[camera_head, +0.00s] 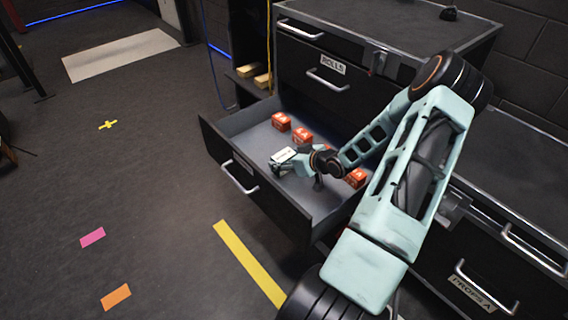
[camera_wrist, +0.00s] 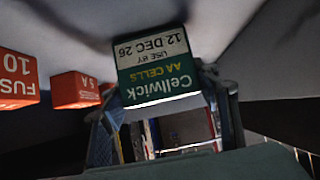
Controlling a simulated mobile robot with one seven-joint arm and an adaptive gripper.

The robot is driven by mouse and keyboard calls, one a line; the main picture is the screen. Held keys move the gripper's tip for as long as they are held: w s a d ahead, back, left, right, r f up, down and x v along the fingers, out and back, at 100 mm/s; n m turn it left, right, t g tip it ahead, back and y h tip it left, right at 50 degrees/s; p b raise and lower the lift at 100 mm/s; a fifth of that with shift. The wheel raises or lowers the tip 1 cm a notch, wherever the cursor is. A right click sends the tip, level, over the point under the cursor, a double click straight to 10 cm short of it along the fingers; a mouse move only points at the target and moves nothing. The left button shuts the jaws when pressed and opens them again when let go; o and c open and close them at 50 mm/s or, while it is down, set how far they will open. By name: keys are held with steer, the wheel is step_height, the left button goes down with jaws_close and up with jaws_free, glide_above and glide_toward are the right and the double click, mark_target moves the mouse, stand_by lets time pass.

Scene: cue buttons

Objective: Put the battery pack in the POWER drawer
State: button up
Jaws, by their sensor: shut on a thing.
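The battery pack (camera_wrist: 155,62) is a green and white box marked "Cellwick AA CELLS, USE BY 12 DEC 26", upside down in the wrist view. My gripper (camera_wrist: 165,105) is shut on it. In the head view the pack (camera_head: 284,155) shows as a small pale block at my gripper (camera_head: 292,162), within the outline of an open drawer (camera_head: 250,184), near its front wall. Whether the pack touches the drawer floor I cannot tell. No POWER label is legible. My gripper and wrist hide part of the drawer's inside.
Several red boxes stand in the open drawer, including one at its back (camera_head: 281,121); the wrist view shows a red FUSE box (camera_wrist: 16,80). The ROLLS drawer (camera_head: 312,72) above is shut. Grey drawer floor (camera_head: 250,135) is bare at left.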

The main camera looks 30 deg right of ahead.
steer(key=shift+f, duration=0.2)
steer(key=o, duration=1.3)
steer(key=shift+r, duration=0.2)
steer(key=p+v, duration=0.4)
steer(key=v, duration=0.8)
steer(key=shift+a+f+p, duration=0.1)
steer(key=shift+f+p, duration=0.1)
steer(key=shift+p, duration=0.1)
